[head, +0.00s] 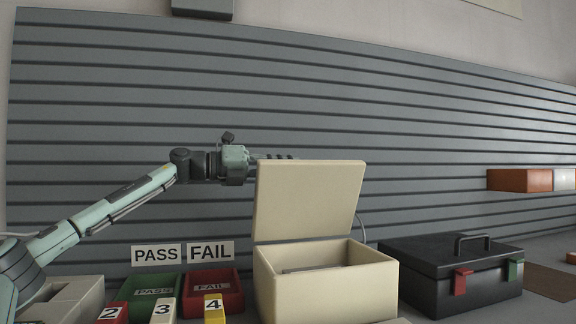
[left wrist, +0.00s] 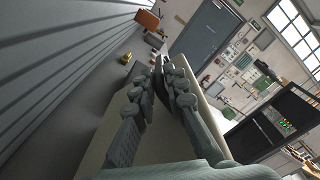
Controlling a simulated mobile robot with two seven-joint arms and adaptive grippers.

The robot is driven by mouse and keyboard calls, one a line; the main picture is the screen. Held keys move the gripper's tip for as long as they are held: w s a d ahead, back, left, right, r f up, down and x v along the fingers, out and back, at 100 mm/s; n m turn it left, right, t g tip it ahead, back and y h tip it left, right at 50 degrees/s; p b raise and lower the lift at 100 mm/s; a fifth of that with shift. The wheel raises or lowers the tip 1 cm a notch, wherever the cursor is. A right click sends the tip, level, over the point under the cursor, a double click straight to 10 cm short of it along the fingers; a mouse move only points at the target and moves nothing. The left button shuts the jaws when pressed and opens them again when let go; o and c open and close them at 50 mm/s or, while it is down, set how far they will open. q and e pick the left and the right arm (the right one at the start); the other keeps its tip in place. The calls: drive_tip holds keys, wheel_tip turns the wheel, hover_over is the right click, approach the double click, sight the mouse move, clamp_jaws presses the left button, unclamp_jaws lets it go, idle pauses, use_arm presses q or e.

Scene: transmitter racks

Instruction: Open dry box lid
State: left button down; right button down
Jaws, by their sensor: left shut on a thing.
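The dry box (head: 320,285) is a cream box standing on the bench in the middle of the head view. Its lid (head: 308,202) stands up, close to upright, and the box interior shows below it. My left gripper (head: 280,157) is at the lid's top edge, with its fingers partly hidden behind the lid. In the left wrist view the left gripper's fingers (left wrist: 162,80) lie close together over the cream lid (left wrist: 108,138) and are shut on it. The exact contact is hidden. My right gripper is not in view.
A black case (head: 450,275) with red and green latches stands right of the box. Green PASS (head: 153,291) and red FAIL (head: 212,290) bins stand left, with numbered blocks in front. A slatted wall (head: 420,130) rises behind. An orange box (head: 520,180) is at the far right.

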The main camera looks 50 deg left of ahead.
use_arm(q)
drive_tip(key=shift+w+a+f, duration=0.1)
drive_tip(key=shift+w+f, duration=0.05)
drive_tip(key=shift+f, duration=0.15)
drive_tip(key=c, duration=1.6)
unclamp_jaws()
drive_tip(key=shift+a, duration=0.15)
drive_tip(key=shift+r, duration=0.25)
drive_tip(key=shift+s, duration=0.2)
drive_tip(key=shift+s+a+r, duration=0.1)
drive_tip(key=shift+s+r, duration=0.05)
drive_tip(key=shift+s, duration=0.25)
drive_tip(key=v, duration=1.1)
drive_tip(key=shift+f, duration=0.3)
drive_tip(key=shift+w+a, duration=0.1)
drive_tip(key=shift+w, duration=0.1)
